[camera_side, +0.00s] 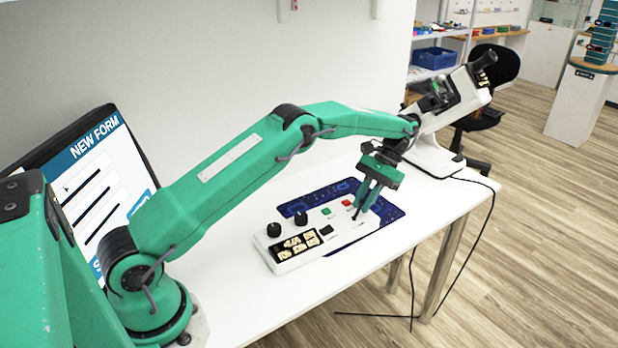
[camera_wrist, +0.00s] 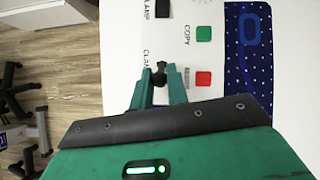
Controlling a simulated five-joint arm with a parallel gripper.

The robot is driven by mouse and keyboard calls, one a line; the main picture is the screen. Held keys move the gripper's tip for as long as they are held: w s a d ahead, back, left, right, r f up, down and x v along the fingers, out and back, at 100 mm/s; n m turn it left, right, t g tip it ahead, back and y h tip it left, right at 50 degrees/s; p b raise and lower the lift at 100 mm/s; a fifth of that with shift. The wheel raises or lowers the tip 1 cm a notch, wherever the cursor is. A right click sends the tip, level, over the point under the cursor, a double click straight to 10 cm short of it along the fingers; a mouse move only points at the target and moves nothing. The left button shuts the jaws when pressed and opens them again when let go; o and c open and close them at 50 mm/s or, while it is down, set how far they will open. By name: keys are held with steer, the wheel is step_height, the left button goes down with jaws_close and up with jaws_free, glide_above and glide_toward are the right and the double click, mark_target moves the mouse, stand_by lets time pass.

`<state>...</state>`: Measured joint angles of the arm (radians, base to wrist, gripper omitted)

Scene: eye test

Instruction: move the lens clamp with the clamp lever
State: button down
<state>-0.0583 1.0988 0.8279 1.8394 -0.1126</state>
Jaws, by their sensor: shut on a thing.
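The clamp lever (camera_wrist: 160,73) is a small dark knob on the white control box (camera_side: 300,246), beside partly hidden "CLAM" lettering. My gripper (camera_wrist: 161,78) is shut on it, one green finger on each side, and hides its lower part. In the side view my gripper (camera_side: 360,207) points down at the right end of the box, with a thin dark lever (camera_side: 357,214) at its fingertips. The white lens instrument (camera_side: 436,150) with a black eyepiece stands at the right. I cannot make out its lens clamp clearly.
A green button (camera_wrist: 203,33) and a red button (camera_wrist: 203,78) sit close right of the lever. Two black knobs (camera_side: 274,230) stand at the box's left. A blue mat (camera_side: 388,212) lies under the box. A screen (camera_side: 95,190) stands at the left.

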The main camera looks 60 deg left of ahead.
steer(key=c, duration=1.4)
jaws_free()
steer(key=shift+o, duration=0.2)
steer(key=shift+w+r, duration=0.1)
steer(key=shift+w, duration=0.05)
steer(key=shift+v, duration=1.3)
step_height(320, 180, up, 7)
steer(key=shift+r, duration=0.2)
